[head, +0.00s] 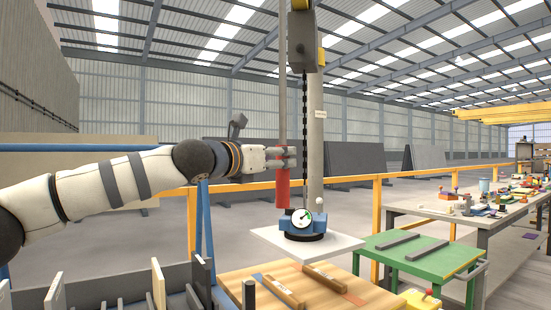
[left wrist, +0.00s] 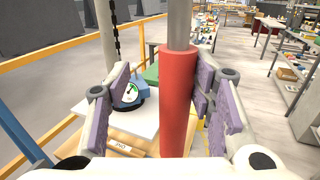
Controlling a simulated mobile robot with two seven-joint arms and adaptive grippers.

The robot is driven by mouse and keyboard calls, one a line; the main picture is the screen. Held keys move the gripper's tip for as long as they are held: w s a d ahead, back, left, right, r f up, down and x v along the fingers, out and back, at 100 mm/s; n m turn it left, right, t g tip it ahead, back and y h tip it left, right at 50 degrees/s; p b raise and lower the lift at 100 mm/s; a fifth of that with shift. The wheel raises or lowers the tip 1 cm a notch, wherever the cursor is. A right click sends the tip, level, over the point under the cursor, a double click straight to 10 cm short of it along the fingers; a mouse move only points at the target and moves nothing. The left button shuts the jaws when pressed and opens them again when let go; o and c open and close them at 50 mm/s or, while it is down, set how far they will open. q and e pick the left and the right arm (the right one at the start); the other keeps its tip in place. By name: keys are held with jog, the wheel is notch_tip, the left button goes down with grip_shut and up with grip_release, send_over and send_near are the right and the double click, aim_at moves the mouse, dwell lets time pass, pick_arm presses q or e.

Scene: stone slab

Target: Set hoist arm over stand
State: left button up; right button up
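The hoist (head: 301,40) hangs from above, with a dark chain (head: 305,120) running down to a blue vacuum lifter with a round gauge (head: 301,221). The lifter sits on a white slab (head: 340,246), which overlaps the wooden-topped bench in the picture. A grey rod with a red grip (head: 282,186) hangs beside the chain. My left gripper (head: 286,158) is at the grip's upper part. In the left wrist view the red grip (left wrist: 177,105) stands between the purple pads, with a gap at the left pad. A green stand with dark bars (head: 437,263) is at right. My right gripper is not in view.
The wooden bench (head: 348,295) carries labelled wooden bars. A rack with upright slabs (head: 158,285) is at lower left. Yellow railing (head: 342,184) runs behind. A cluttered long table (head: 430,211) stands at right. Open floor lies beyond the railing.

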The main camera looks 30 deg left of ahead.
pick_arm(q)
jog(key=shift+w+a+f, duration=0.1)
jog(key=shift+w+f, duration=0.05)
jog(key=shift+f, duration=0.2)
jog(key=s+a, duration=0.1)
jog(key=s, duration=1.1)
jog(key=shift+r, duration=0.15)
